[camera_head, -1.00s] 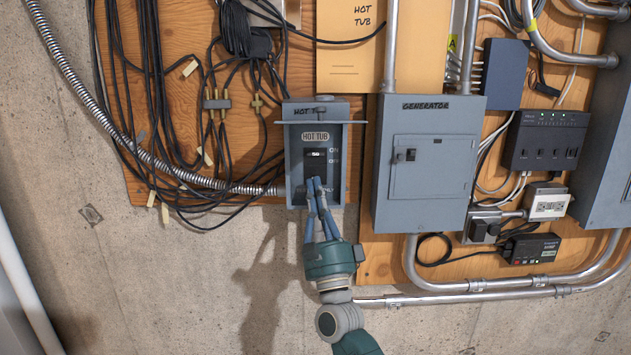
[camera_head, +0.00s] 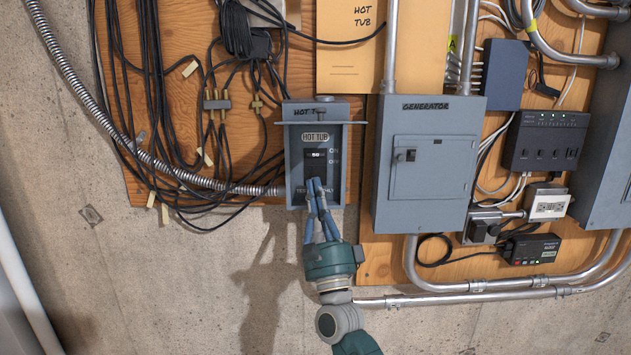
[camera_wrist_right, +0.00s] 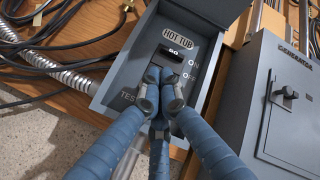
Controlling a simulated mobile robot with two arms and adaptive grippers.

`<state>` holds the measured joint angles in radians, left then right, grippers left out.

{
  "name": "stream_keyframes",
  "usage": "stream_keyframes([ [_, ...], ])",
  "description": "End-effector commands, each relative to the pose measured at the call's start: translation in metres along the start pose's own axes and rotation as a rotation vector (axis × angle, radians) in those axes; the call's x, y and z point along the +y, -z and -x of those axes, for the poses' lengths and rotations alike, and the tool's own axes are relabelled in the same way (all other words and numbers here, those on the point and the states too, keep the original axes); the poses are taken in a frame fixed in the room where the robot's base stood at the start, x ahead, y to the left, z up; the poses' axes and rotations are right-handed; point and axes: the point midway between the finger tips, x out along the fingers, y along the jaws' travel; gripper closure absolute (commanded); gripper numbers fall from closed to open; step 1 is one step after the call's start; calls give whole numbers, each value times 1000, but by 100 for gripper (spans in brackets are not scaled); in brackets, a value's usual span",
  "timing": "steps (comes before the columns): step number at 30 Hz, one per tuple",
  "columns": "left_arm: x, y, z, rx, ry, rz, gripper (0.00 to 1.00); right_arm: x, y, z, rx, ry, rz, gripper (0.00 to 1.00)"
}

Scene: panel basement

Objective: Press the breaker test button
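The hot tub breaker box (camera_head: 295,165) is an open grey box on the wall, with a HOT TUB label. The black breaker (camera_head: 316,154), marked 50, sits in its panel between ON and OFF lettering. It also shows in the right wrist view (camera_wrist_right: 172,53). My right gripper (camera_head: 316,184) is shut and empty, its blue fingertips together at the lower panel, below the breaker. In the right wrist view the fingertips (camera_wrist_right: 161,80) cover the area right of the TEST lettering (camera_wrist_right: 128,97). The test button is hidden; contact cannot be told. My left gripper is not in view.
A grey generator panel (camera_head: 425,180) stands close on the right. The box's raised lid (camera_head: 320,112) juts out above the breaker. Loose black cables (camera_head: 150,90) and flexible conduit (camera_head: 90,110) are on the left. Bare concrete wall (camera_head: 170,280) lies below.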

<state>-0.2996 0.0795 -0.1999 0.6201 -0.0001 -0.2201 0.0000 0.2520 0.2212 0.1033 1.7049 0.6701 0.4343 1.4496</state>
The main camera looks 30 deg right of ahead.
Motion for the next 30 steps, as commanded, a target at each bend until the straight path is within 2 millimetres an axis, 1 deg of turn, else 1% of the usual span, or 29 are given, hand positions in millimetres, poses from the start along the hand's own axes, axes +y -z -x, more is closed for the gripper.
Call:
stream_keyframes([
  [8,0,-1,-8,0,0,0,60,4,4,-5,0,1,0,100],
  [19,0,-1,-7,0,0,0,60,4,4,-6,0,0,0,100],
  [30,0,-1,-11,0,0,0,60,6,6,-8,0,0,1,100],
])
